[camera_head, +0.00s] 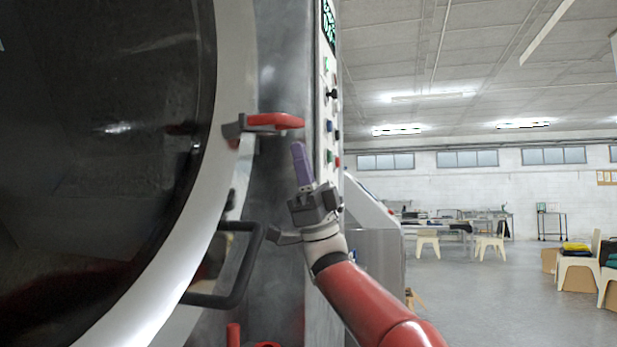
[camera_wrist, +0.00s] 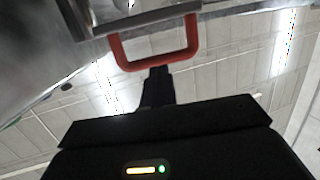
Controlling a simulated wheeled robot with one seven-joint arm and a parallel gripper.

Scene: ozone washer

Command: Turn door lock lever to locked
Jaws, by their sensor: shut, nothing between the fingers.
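The door lock lever (camera_head: 274,120) has a red handle and sits at the right rim of the round washer door. It lies about level and points right, on a dark bracket. In the wrist view the lever (camera_wrist: 193,34) shows as a red U-shaped loop. My gripper (camera_head: 299,155) is shut and empty, its purple fingers pointing up just below the lever's right end. In the wrist view its dark fingertips (camera_wrist: 159,70) appear close to the loop's lower bar. I cannot tell whether they touch it.
The washer door (camera_head: 100,130) has a pale rim and a dark window. A black door handle (camera_head: 245,265) stands out left of my wrist. A control panel (camera_head: 329,110) with buttons rises just right of the lever. Open floor (camera_head: 480,300) lies to the right.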

